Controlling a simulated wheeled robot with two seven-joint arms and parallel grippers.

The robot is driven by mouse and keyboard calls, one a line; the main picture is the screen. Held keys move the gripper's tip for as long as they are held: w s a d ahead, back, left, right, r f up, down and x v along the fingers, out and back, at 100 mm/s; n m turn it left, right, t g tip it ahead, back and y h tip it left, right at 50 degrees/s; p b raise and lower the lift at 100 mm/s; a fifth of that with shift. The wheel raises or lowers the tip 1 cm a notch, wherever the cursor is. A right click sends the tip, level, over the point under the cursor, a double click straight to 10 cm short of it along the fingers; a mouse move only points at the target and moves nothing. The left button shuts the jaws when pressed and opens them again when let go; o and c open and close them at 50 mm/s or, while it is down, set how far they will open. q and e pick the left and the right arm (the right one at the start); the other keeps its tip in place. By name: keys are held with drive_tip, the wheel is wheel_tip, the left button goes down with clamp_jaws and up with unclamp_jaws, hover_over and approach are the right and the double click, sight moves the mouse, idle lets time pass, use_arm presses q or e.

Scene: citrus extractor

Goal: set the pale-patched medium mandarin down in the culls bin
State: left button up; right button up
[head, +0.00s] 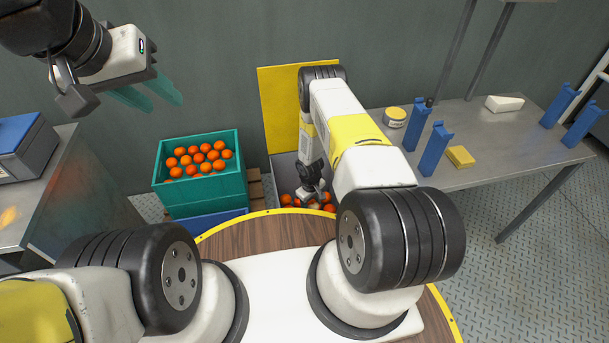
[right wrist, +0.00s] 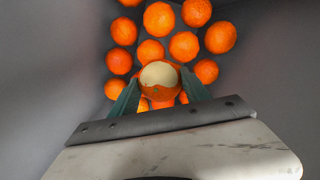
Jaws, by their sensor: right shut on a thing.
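My right gripper (right wrist: 160,96) is shut on the pale-patched mandarin (right wrist: 160,75), its teal fingers on either side of the fruit and the cream patch facing the camera. The gripper reaches down into a grey-walled bin (right wrist: 262,75) with several orange mandarins in it. I cannot tell whether the held fruit touches those around it. In the head view the right gripper (head: 313,197) is small and partly hidden behind my arm and the round table edge, and no label shows on the bin (head: 285,172). My left gripper (head: 150,95) is raised at the upper left, open and empty.
A teal crate (head: 205,190) full of mandarins stands left of the bin, on a blue one. A yellow panel (head: 280,105) rises behind the bin. A steel bench (head: 480,130) at right holds blue stands, a yellow sponge (head: 460,157) and a round tin (head: 395,117).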

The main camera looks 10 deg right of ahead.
drive_tip(key=shift+f, duration=0.1)
drive_tip(key=shift+f, duration=1.55)
drive_tip(key=o, duration=1.5)
drive_tip(key=shift+r, duration=0.1)
drive_tip(key=r, duration=0.7)
drive_tip(key=shift+s+a+r, duration=0.15)
drive_tip(key=shift+a+r, duration=0.05)
drive_tip(key=shift+r, duration=0.1)
